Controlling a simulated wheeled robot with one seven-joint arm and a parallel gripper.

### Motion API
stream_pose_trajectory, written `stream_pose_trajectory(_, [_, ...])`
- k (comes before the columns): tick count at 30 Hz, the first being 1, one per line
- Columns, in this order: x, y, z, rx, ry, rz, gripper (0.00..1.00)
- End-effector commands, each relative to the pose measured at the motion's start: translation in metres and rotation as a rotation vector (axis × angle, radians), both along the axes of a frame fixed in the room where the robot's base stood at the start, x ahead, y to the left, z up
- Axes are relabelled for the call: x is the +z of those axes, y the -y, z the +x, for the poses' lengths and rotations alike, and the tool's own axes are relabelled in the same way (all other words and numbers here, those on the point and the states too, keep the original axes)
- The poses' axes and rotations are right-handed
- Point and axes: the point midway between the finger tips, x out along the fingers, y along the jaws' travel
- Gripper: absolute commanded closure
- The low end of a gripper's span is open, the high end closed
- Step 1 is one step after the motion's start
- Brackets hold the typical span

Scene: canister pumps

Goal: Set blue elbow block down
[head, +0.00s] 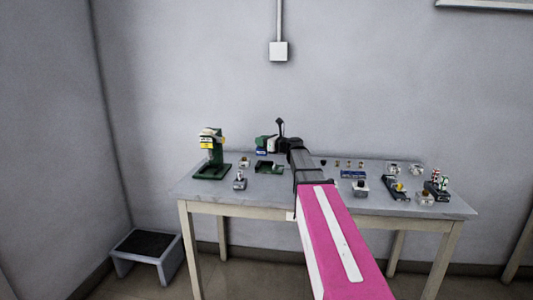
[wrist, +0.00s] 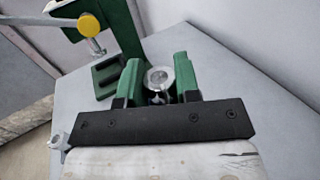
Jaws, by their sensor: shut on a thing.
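My gripper (head: 264,142) is above the back left part of the table in the head view. Its green fingers show large in the wrist view (wrist: 158,72). They are shut on a small piece with a round, silvery face (wrist: 158,78). In the head view a small blue part (head: 261,152) shows just under the fingers, which I take as the blue elbow block. Most of its shape is hidden by the fingers. I cannot tell whether it touches anything below. A low dark green holder (head: 268,168) lies on the table under and near the gripper.
A green press (head: 211,160) with a yellow part stands at the table's left; its yellow knob (wrist: 90,27) shows in the wrist view. A small metal fitting (head: 240,181) stands before it. A blue block (head: 353,174) and several small parts occupy the right. The table's (head: 270,189) front left is mostly clear.

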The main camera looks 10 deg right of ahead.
Motion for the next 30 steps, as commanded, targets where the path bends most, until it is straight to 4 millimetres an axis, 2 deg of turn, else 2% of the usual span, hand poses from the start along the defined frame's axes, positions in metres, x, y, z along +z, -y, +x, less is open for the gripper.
stream_pose_trajectory(3, [-0.011,0.015,0.013,0.0,-0.001,0.001,0.98])
stream_pose_trajectory(8, [-0.017,0.024,0.018,0.0,0.001,0.001,0.98])
stream_pose_trajectory(11, [-0.022,0.025,0.017,0.001,0.001,0.001,0.98])
stream_pose_trajectory(20, [-0.056,0.024,0.017,0.001,-0.001,0.002,0.98])
stream_pose_trajectory(30, [-0.059,0.024,0.017,0.001,0.001,0.001,0.98])
